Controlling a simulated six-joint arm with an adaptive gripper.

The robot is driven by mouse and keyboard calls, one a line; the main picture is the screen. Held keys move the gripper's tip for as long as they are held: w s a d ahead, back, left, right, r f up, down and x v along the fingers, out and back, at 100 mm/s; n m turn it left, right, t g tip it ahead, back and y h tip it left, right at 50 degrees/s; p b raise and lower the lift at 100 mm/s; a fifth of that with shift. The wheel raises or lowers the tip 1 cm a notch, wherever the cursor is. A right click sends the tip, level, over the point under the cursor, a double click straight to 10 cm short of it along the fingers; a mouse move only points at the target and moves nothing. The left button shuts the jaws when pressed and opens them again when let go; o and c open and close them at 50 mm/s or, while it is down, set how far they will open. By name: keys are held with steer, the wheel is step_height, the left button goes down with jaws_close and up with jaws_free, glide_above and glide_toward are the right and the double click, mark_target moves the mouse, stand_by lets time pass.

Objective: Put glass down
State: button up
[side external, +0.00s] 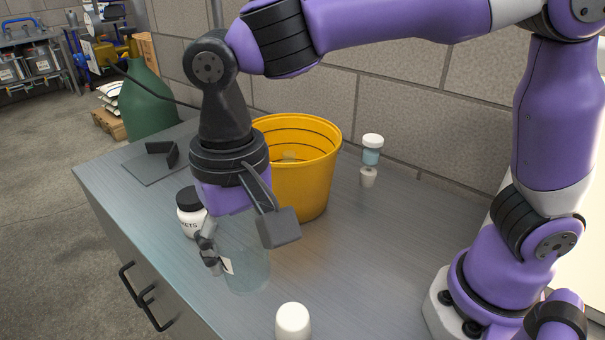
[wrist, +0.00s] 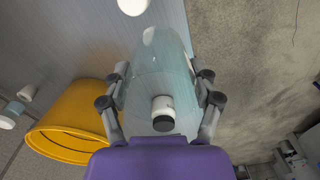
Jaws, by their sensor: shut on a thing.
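A clear, faintly blue glass (side external: 247,268) stands upright at the counter's front part, and it also shows in the wrist view (wrist: 160,62). My gripper (side external: 222,252) is shut on it, with fingers on both sides of the glass in the wrist view (wrist: 162,88). The glass's base is at or just above the grey counter (side external: 350,270); I cannot tell whether it touches. One finger is partly hidden in the side view.
A white jar with a black lid (side external: 188,222) stands close behind the glass. A yellow bucket (side external: 305,180) is behind my wrist. A white-topped object (side external: 292,320) is at the front edge of the picture. A small blue jar (side external: 371,155) and a small cup (side external: 367,178) stand near the wall.

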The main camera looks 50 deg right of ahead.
steer(key=shift+w+d+f, duration=1.05)
steer(key=shift+w+f, duration=0.45)
steer(key=shift+f, duration=0.3)
steer(key=shift+w+d+f, duration=1.1)
steer(key=shift+w+f, duration=0.45)
steer(key=shift+f, duration=0.3)
steer(key=shift+w+d+f, duration=1.05)
steer(key=shift+w+f, duration=0.45)
steer(key=shift+f, duration=0.3)
steer(key=shift+f, duration=0.1)
steer(key=o, duration=1.2)
